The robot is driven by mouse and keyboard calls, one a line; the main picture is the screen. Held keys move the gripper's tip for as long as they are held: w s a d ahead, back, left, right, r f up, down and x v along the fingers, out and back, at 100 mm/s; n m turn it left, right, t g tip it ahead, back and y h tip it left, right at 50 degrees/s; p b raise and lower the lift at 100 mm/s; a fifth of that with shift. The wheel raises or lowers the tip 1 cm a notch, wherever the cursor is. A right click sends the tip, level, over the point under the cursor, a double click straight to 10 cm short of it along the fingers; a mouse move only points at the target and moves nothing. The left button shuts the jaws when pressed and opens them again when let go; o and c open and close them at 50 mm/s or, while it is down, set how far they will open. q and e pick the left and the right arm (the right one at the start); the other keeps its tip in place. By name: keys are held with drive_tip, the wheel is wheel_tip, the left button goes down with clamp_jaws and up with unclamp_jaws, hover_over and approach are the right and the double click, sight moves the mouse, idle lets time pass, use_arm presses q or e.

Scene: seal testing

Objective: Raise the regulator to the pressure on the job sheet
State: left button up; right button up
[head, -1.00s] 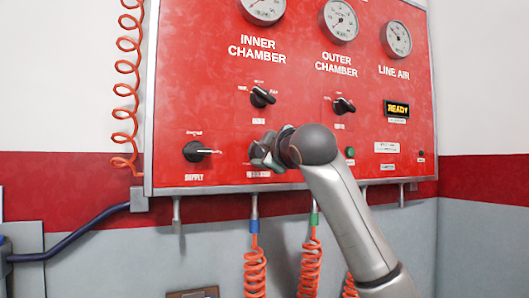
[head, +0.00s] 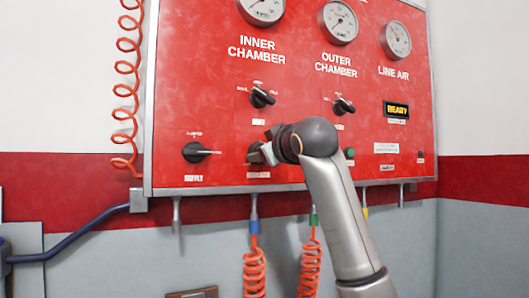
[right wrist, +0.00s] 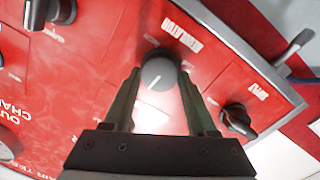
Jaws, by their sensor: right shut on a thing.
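The regulator knob (right wrist: 158,74) is round and grey-black with a white pointer line, low on the red panel. My right gripper (right wrist: 159,80) is shut on it, with one finger on each side. In the head view my right gripper (head: 265,150) covers much of the knob, above a small label (head: 258,175). The inner chamber gauge (head: 262,8), outer chamber gauge (head: 339,22) and line air gauge (head: 396,40) are at the top; their readings are too small to tell. No job sheet is recognisable. My left gripper is not in view.
The supply knob (head: 194,152) sits left of the regulator. The inner chamber selector (head: 262,97) and outer chamber selector (head: 343,106) are above. A lit yellow display (head: 397,110) is at right. Orange coiled hoses (head: 254,270) hang below the panel.

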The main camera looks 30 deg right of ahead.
drive_tip(key=shift+m, duration=0.5)
drive_tip(key=o, duration=1.4)
drive_tip(key=shift+c, duration=0.2)
drive_tip(key=s+a+b, duration=0.1)
drive_tip(key=s+b, duration=0.3)
drive_tip(key=s, duration=0.8)
drive_tip(key=shift+s+a+r, duration=0.2)
drive_tip(key=shift+a+r, duration=0.05)
drive_tip(key=shift+r, duration=0.05)
